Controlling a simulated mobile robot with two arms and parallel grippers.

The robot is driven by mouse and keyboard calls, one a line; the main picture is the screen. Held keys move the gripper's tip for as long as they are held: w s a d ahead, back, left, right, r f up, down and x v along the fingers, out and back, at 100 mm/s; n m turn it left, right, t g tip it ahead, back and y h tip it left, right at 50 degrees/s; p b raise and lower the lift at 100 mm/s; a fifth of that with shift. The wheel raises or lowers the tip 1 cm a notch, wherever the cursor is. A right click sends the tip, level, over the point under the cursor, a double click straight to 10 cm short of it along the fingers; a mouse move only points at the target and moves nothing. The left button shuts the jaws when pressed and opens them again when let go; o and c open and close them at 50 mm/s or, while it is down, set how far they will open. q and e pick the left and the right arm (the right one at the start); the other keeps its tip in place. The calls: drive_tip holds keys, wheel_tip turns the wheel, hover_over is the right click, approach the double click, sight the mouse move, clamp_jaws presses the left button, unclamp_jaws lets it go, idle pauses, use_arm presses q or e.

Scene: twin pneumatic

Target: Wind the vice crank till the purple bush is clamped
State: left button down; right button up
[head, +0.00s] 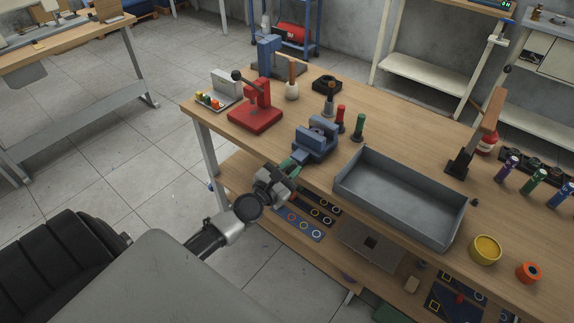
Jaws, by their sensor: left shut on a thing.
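The blue vice (313,149) stands near the front edge of the workbench, left of the grey tray. Something small sits between its jaws; it is too small to tell clearly whether it is the purple bush or how tightly the jaws hold it. My left gripper (286,174) is at the front of the vice, just off the bench edge, and is shut on the vice crank, which the fingers mostly hide. A green part shows at the fingertips. My right gripper is not in view.
A grey tray (398,201) lies right of the vice. Red (340,116) and green (359,127) handled tools stand behind the vice. A lower shelf holds flat boards (298,222).

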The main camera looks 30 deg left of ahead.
sight(299, 182)
use_arm(q)
drive_tip(key=f+m, duration=0.1)
drive_tip(key=m, duration=0.3)
drive_tip(key=d+f+m+b, duration=0.1)
drive_tip(key=f+m, duration=0.1)
drive_tip(key=m, duration=0.2)
drive_tip(key=d+f+m, duration=0.1)
drive_tip(key=f+m, duration=0.1)
drive_tip(key=m, duration=0.2)
drive_tip(key=shift+s+f+b, duration=0.1)
drive_tip(key=shift+s+b, duration=0.1)
drive_tip(key=shift+b, duration=0.15)
drive_tip(key=m, duration=0.1)
drive_tip(key=f+m, duration=0.1)
drive_tip(key=m, duration=0.1)
drive_tip(key=shift+a+f+m, duration=0.15)
drive_tip(key=shift+a+m, duration=0.1)
drive_tip(key=shift+m, duration=0.05)
drive_tip(key=m, duration=0.2)
drive_tip(key=a+f+m, duration=0.1)
drive_tip(key=shift+m, duration=0.4)
drive_tip(key=shift+w+a+f+m+p, duration=0.1)
drive_tip(key=shift+a+m, duration=0.55)
drive_tip(key=shift+m, duration=0.9)
drive_tip(key=shift+w+a+f+m+p, duration=0.15)
drive_tip(key=shift+a+m, duration=0.45)
drive_tip(key=shift+m, duration=1)
drive_tip(key=shift+w+a+f+m+p, duration=0.1)
drive_tip(key=shift+a+m, duration=0.55)
drive_tip(key=shift+m, duration=0.9)
